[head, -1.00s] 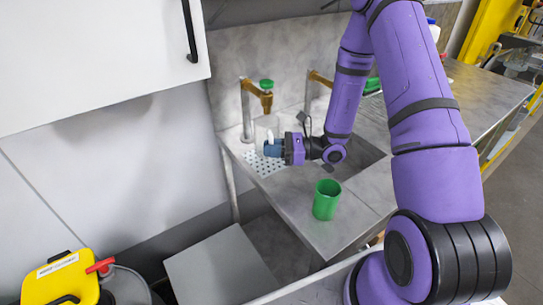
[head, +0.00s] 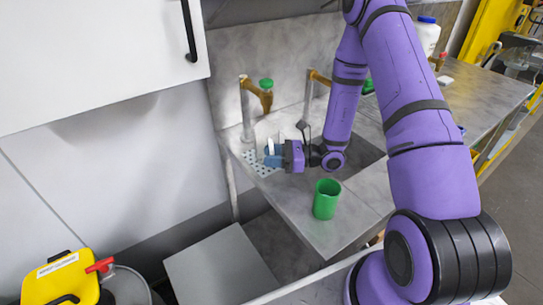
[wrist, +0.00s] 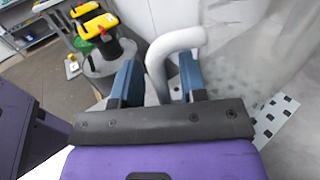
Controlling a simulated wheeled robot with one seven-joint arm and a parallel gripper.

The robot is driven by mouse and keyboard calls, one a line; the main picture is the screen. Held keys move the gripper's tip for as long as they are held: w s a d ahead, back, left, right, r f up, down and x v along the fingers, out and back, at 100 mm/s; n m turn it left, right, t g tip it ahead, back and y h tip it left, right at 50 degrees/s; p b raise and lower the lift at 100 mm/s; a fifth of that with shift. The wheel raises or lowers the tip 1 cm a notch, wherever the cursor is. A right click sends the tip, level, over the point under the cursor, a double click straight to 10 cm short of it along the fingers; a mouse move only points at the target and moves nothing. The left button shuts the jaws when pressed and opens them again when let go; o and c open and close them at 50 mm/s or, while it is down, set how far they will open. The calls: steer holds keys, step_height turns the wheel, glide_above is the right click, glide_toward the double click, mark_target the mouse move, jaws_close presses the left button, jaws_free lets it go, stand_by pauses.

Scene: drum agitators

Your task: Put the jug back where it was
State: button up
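The jug is clear and faint, with a pale, thick, curved handle. In the head view the jug (head: 287,132) stands upright at the perforated drain plate under the left tap. In the wrist view its handle (wrist: 158,68) rises between my fingers and its see-through body (wrist: 235,65) is to the right. My gripper (wrist: 160,82) has its blue fingers apart on either side of the handle, with a visible gap to the right finger. It also shows in the head view (head: 272,157), low beside the jug. The jug's base is partly hidden by my gripper.
A green cup (head: 326,199) stands on the counter in front of my wrist. The perforated plate (head: 257,166) lies left of the sink basin. Brass taps (head: 258,95) stand behind. A white bottle (head: 427,36) is at the back right. A yellow-topped container (head: 62,280) is at lower left.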

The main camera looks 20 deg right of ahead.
steer(key=shift+r, duration=0.2)
steer(key=v, duration=1.1)
steer(key=shift+s+d, duration=0.1)
steer(key=shift+d, duration=0.25)
steer(key=s+a+r+n+g+h, duration=0.3)
steer(key=s+a+r+n+g, duration=0.15)
steer(key=r+n, duration=0.35)
steer(key=s+a+r+n+g+h, duration=0.3)
steer(key=s+r+n+g, duration=0.15)
steer(key=r, duration=0.55)
steer(key=s+d+r+n+t+h, duration=0.2)
steer(key=s+r+n+t+h, duration=0.5)
steer(key=r, duration=0.8)
steer(key=shift+s+d+r+n+h, duration=0.2)
steer(key=shift+s+r+n+h, duration=0.15)
steer(key=shift+s+n+h, duration=1.9)
steer(key=shift+s+m+y, duration=0.45)
steer(key=shift+s+m, duration=0.05)
steer(key=shift+m, duration=0.2)
